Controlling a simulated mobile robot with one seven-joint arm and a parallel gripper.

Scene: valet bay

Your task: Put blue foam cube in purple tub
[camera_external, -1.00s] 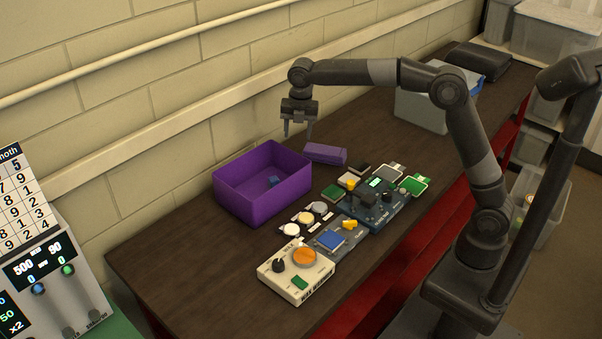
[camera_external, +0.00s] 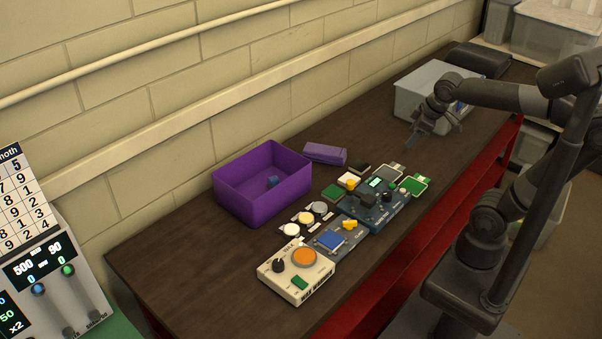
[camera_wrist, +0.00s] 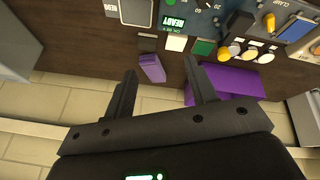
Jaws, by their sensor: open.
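The purple tub (camera_external: 262,204) stands on the dark bench near the wall, open side up. A small blue foam cube (camera_external: 272,182) is inside it, low against the inner wall. My gripper (camera_external: 433,138) is well to the right of the tub, above the bench in front of the grey bin. It is open and empty. In the wrist view the spread fingers of my gripper (camera_wrist: 162,85) show with nothing between them, and the purple tub (camera_wrist: 236,80) is partly hidden behind the right finger.
A purple block (camera_external: 325,154) lies right of the tub. Several devices, including a blue one (camera_external: 376,208) and a cream box (camera_external: 296,276), line the bench's front. A grey bin (camera_external: 414,92) and a black case (camera_external: 478,59) stand at the far end.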

